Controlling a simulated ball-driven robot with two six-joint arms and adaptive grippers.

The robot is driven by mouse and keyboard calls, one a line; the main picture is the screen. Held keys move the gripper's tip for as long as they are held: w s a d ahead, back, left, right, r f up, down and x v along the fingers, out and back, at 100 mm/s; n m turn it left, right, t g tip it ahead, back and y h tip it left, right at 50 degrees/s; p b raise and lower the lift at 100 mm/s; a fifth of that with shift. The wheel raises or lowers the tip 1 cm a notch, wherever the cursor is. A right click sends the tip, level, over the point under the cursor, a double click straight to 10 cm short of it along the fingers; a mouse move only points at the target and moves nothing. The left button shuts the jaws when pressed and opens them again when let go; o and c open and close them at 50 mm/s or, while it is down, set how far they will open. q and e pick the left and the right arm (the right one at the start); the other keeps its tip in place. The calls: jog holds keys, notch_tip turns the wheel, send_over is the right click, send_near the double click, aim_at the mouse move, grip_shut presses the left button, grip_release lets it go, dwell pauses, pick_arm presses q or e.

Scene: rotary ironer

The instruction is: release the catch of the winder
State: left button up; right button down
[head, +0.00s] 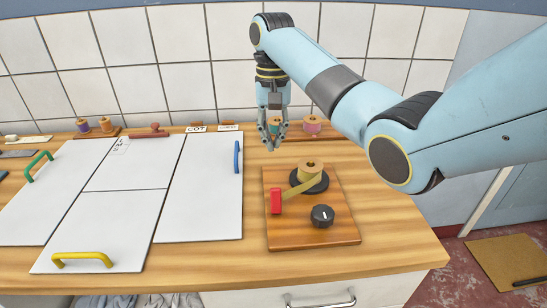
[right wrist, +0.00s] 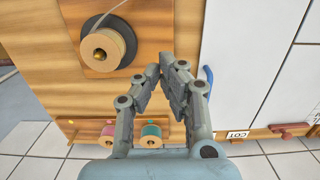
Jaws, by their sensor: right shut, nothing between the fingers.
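The winder is a wooden board (head: 285,233) on the worktop, right of the white panels. It carries a tan spool (head: 310,170) on a black disc, a strip running to a red block (head: 276,200) that looks like the catch, and a black knob (head: 322,215). In the right wrist view the spool (right wrist: 103,48) shows at the upper left; the red block is not visible there. My right gripper (head: 271,146) is shut and empty, above the worktop behind the winder board, apart from it. It also shows in the right wrist view (right wrist: 167,70). My left gripper is not in view.
White panels with green, yellow (head: 82,258) and blue (head: 237,157) handles lie to the left. A rack with pink (head: 312,124) and green spools stands behind my gripper near the tiled wall. Bare worktop lies right of the winder.

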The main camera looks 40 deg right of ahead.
aim_at(276, 200)
jog(key=f, duration=0.5)
jog(key=s+f, duration=0.1)
jog(key=f, duration=0.2)
jog(key=shift+a+f, duration=0.2)
jog(key=shift+f, duration=0.05)
jog(key=s+p, duration=0.1)
jog(key=s+a+p, duration=0.1)
jog(key=shift+s+a+r+p, duration=0.15)
jog(key=shift+a+r+p, duration=0.05)
jog(key=shift+r+p, duration=0.2)
jog(key=shift+s+a+r, duration=0.15)
jog(key=shift+s+a, duration=0.1)
jog(key=shift+s, duration=0.2)
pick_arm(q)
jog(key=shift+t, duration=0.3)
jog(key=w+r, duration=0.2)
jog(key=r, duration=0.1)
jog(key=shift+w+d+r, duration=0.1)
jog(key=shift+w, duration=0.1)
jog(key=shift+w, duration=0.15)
pick_arm(e)
jog(key=shift+w, duration=0.1)
